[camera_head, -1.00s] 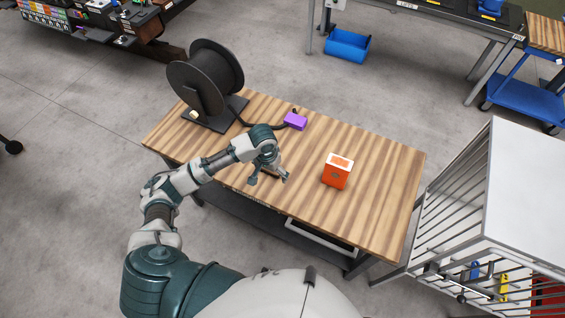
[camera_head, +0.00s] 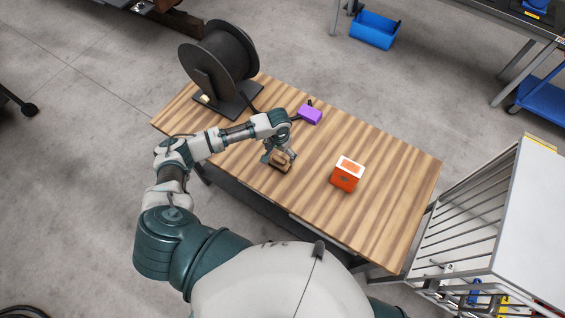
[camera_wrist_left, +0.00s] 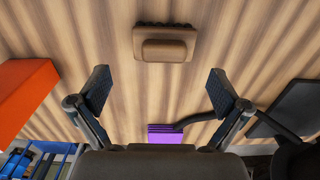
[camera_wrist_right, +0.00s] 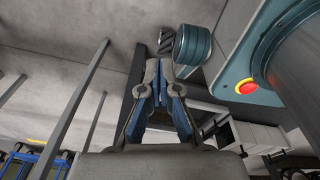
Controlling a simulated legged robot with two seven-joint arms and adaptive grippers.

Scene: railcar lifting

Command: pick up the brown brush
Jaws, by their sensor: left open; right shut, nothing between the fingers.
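The brown brush (camera_wrist_left: 165,44) lies on the wooden table top (camera_head: 390,195). In the head view the brush (camera_head: 279,163) is partly hidden by my left gripper (camera_head: 279,156). In the left wrist view my left gripper (camera_wrist_left: 159,90) is open and empty. Its two fingers are spread wide, and the brush lies ahead of them, between their lines and apart from both. In the right wrist view my right gripper (camera_wrist_right: 158,88) is shut with nothing in it, away from the table top.
An orange box (camera_head: 347,174) stands right of the brush. A purple block (camera_head: 311,115) and a black cable reel (camera_head: 218,65) are farther back on the table. A white-topped barred cage (camera_head: 520,215) stands at the right. The table's right part is clear.

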